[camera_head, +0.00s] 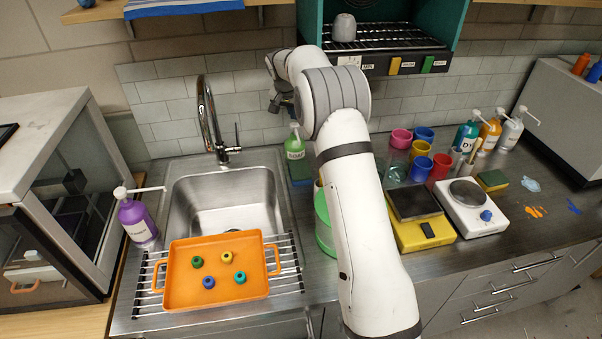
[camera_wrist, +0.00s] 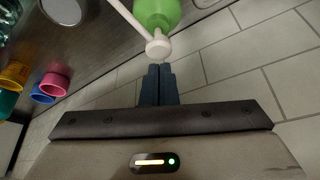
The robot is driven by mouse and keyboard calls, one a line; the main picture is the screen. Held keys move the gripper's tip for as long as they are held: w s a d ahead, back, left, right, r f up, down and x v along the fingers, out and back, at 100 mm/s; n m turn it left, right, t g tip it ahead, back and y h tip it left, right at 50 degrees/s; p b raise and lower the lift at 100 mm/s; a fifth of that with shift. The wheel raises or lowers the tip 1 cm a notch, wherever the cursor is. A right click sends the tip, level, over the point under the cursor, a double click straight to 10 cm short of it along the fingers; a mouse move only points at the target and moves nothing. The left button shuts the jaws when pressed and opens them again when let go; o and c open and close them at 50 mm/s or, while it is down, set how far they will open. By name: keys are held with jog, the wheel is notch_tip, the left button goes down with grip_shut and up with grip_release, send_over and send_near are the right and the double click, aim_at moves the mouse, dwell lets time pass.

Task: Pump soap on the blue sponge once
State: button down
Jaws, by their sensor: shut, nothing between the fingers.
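The green soap bottle (camera_head: 295,149) stands at the back of the counter, just right of the sink, with a white pump on top. A dark blue-green sponge (camera_head: 301,182) sits in front of it, partly hidden by my arm. In the wrist view the green bottle (camera_wrist: 157,12) is at the top, and its white pump head (camera_wrist: 158,48) lies just beyond my fingertips. My gripper (camera_wrist: 159,69) is shut and empty; whether it touches the pump is unclear. In the head view my gripper (camera_head: 284,108) is above the bottle, near the tiled wall.
An orange tray (camera_head: 175,290) with small coloured pieces lies over the sink's front rack. A purple pump bottle (camera_head: 137,221) stands left of the sink. Right of my arm are several coloured cups (camera_head: 420,149), a yellow scale (camera_head: 428,236) and a white scale. A shelf unit hangs above.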

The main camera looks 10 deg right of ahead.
aim_at(294, 124)
jog(key=shift+f, duration=0.1)
jog(key=shift+s+f+b, duration=0.1)
jog(key=shift+f+b, duration=1)
jog(key=shift+f, duration=0.3)
jog(key=shift+r, duration=0.1)
jog(key=shift+r+p, duration=0.8)
jog(key=shift+r, duration=0.45)
jog(key=shift+r, duration=0.15)
notch_tip(294, 124, up, 6)
jog(key=p, duration=0.3)
jog(key=shift+p, duration=0.35)
